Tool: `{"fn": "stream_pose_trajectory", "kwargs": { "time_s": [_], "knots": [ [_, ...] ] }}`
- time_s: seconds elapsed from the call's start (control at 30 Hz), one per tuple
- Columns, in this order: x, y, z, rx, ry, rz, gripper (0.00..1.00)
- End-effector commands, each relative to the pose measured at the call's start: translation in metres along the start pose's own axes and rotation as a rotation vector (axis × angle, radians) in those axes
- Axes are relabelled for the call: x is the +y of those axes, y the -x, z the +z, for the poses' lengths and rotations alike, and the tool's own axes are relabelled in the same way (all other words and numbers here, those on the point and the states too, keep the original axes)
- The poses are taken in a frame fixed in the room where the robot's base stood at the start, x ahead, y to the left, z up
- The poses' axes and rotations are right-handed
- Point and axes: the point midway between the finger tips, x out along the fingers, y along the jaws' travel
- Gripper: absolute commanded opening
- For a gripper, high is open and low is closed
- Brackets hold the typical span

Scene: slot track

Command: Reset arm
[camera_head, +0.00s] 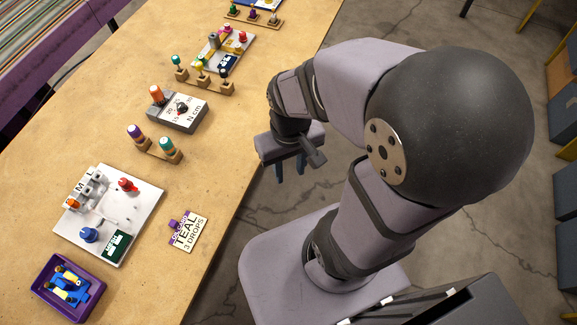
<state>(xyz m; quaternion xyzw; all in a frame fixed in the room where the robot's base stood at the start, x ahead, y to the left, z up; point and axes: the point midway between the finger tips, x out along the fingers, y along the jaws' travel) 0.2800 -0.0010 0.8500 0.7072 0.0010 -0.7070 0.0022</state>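My gripper (290,168) hangs just off the table's right edge, above the floor. Its two blue fingers point down and stand apart, with nothing visible between them. My arm is folded back over my base on the right side of the view. The wooden table (105,130) fills the left side, and my gripper is clear of everything on it.
On the table are a white board (135,208), a purple tray (50,308), a TEAL card (188,230), a grey dial device (180,108), a wooden peg holder (160,152) and another board (225,48). Bare table surrounds them.

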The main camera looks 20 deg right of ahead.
Motion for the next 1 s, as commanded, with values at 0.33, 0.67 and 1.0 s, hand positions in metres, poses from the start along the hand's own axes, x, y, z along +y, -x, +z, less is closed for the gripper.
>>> {"fn": "stream_pose_trajectory", "kwargs": {
  "time_s": [0.33,0.67,1.0],
  "knots": [
    [0.0,0.003,0.0,-0.001,-0.001,0.0,0.32],
    [0.0,0.053,0.0,0.0,0.0,-0.001,0.32],
    [0.0,0.088,0.0,0.0,0.0,-0.001,0.32]
  ]
}}
